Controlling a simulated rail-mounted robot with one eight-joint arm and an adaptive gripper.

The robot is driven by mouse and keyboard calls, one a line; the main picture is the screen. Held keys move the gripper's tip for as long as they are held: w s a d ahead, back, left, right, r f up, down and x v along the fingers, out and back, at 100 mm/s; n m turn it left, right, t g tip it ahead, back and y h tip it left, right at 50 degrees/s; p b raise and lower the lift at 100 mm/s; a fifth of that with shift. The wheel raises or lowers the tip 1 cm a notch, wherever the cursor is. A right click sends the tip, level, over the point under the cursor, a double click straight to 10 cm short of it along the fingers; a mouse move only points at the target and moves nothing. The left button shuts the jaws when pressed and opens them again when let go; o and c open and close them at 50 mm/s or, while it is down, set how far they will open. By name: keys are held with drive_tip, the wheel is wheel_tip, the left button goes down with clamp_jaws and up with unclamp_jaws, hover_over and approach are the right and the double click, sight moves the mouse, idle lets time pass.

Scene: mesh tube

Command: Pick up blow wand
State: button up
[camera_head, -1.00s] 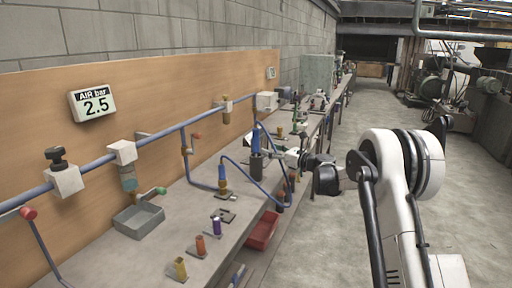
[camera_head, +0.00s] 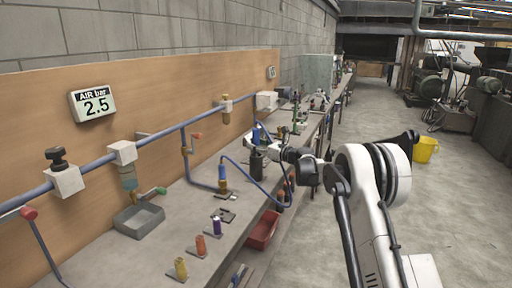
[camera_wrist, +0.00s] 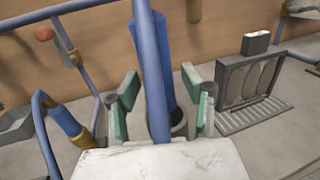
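The blow wand, a blue upright stick, stands in a dark round holder (camera_head: 257,166) on the bench in the head view (camera_head: 256,134). In the wrist view its bright blue body (camera_wrist: 165,40) rises from the grey cup of the holder (camera_wrist: 179,122). A paler blue tube (camera_wrist: 150,70) runs in front of it and hides part of it. My gripper (camera_wrist: 160,105) has its green-padded fingers apart, one on each side of the wand and tube, with visible gaps. In the head view my gripper (camera_head: 262,150) is at the wand, over the holder; its fingers are too small to make out.
A blue hose (camera_head: 240,165) arcs from a coupling on the bench beside the holder. A grey rack (camera_wrist: 250,80) stands to the right in the wrist view. A red bin (camera_head: 263,230) hangs below the bench edge. A yellow bucket (camera_head: 425,149) stands on the floor.

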clamp_jaws()
